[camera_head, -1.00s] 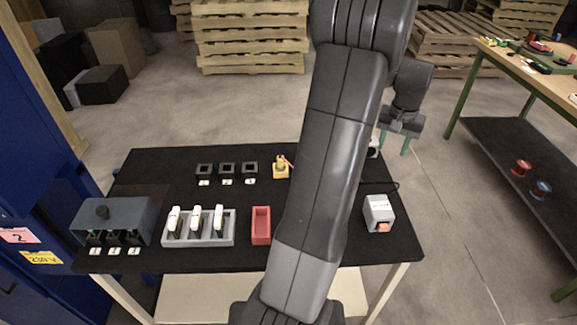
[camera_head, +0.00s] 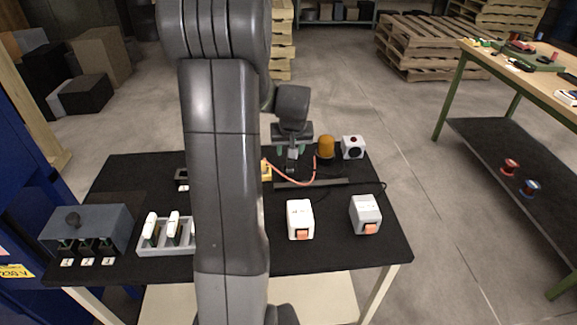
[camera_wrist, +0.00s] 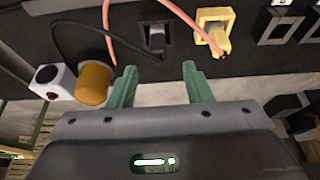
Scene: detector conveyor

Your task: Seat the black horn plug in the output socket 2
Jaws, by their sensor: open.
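My gripper (camera_head: 292,151) is above the back edge of the table. In the wrist view, its green fingers (camera_wrist: 157,82) are spread and empty. A black plug-like piece (camera_wrist: 155,38) with a black cable lies beyond the fingertips, apart from them; I take it for the horn plug. Beside it a yellow plug (camera_wrist: 222,40) sits in a yellow socket (camera_wrist: 203,18). Square dark sockets (camera_wrist: 272,27) show at the right of the wrist view. In the head view my arm hides most of that row; one socket (camera_head: 181,174) shows at its left. I cannot read which is socket 2.
An orange beacon (camera_head: 326,147) and a white button box (camera_head: 352,147) stand close to the gripper. A pink cable (camera_head: 309,182) loops nearby. A white switch box (camera_head: 299,219), a grey switch box (camera_head: 366,214), a grey rack (camera_head: 160,250) and a blue-grey box (camera_head: 88,225) stand forward.

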